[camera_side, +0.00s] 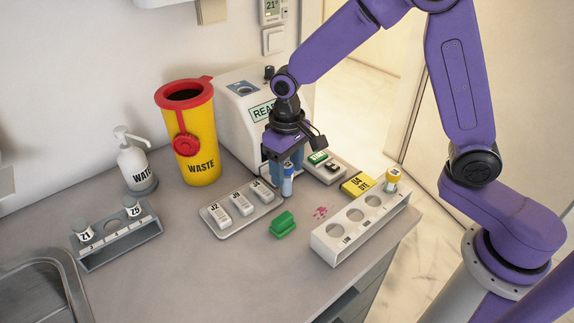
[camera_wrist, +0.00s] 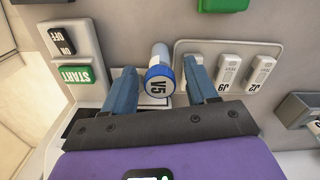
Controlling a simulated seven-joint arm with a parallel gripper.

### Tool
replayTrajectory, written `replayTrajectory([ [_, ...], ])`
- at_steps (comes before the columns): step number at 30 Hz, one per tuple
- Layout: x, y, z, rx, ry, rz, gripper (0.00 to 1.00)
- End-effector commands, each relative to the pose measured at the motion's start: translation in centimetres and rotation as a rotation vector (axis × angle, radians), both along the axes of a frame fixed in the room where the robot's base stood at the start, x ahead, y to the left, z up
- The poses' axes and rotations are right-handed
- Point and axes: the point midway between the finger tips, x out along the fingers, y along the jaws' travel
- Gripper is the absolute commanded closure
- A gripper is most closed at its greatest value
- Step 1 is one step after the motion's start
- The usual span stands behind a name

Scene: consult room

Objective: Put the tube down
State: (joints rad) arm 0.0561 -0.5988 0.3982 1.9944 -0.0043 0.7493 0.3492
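The tube (camera_wrist: 160,73) has a blue cap marked V5, seen from above in the wrist view. In the side view the tube (camera_side: 287,182) is roughly upright below my gripper, by the right end of the cartridge tray. My gripper (camera_wrist: 158,84) has one blue finger on each side of the tube, with a visible gap on both sides, so it looks open. In the side view my gripper (camera_side: 286,170) points down in front of the white machine. I cannot tell whether the tube's lower end touches the counter.
Nearby are a tray (camera_side: 215,222) of white cartridges, a green block (camera_side: 283,224), a white rack (camera_side: 330,248) holding a yellow-capped tube (camera_side: 392,176), and a button panel (camera_side: 333,172). A grey rack (camera_side: 120,243), yellow waste bin (camera_side: 199,150) and pump bottle (camera_side: 134,165) stand left.

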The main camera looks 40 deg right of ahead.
Motion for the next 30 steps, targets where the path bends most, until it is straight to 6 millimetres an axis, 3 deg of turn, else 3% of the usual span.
replayTrajectory([
  [11, 0.1, 0.0, 1.0, 0.002, -0.004, 0.000, 0.43],
  [24, 0.1, 0.1, 9.2, 0.003, -0.005, 0.000, 0.43],
  [30, 0.0, 0.1, 11.6, 0.001, -0.002, 0.000, 0.43],
])
